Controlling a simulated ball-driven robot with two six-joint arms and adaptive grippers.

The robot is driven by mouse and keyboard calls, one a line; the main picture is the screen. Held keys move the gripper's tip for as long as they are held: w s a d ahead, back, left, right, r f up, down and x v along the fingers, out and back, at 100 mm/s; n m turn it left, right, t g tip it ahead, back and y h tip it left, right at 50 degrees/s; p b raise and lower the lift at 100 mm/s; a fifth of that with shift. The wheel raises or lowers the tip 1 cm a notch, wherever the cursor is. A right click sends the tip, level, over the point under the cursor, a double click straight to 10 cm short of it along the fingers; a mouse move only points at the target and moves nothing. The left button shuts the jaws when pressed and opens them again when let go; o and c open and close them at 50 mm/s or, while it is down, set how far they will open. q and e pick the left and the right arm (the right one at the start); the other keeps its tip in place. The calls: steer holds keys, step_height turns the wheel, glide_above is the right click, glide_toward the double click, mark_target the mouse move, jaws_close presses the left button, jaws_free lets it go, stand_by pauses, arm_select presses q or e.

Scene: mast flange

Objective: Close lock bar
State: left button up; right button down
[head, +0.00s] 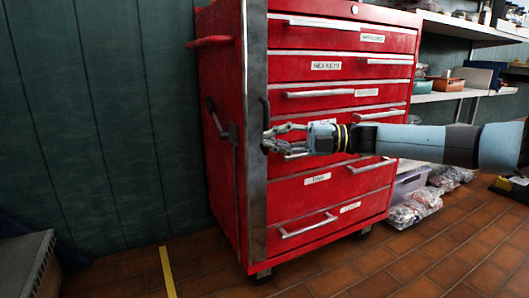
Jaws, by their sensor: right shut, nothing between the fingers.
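A red tool cabinet (310,190) with several labelled drawers stands in the middle of the head view. A tall silver lock bar (254,200) runs upright along the front left edge of the cabinet. A dark handle (265,112) shows on the bar. My right gripper (268,142) reaches in from the right, with its fingertips at the bar's right edge, just below the dark handle. It is shut and holds nothing. I cannot tell whether the fingers touch the bar. My left gripper is not in view.
A dark lever (218,122) and a red side handle (210,42) stick out from the cabinet's left side. Shelves with bins (445,84) stand at right, with filled bags (415,207) on the tiled floor below. A grey box (28,262) sits at lower left.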

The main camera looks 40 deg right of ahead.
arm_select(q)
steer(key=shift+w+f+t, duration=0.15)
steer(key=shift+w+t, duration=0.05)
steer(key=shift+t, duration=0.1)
arm_select(e)
steer(key=shift+w+d+r, duration=0.1)
steer(key=shift+d, duration=1.25)
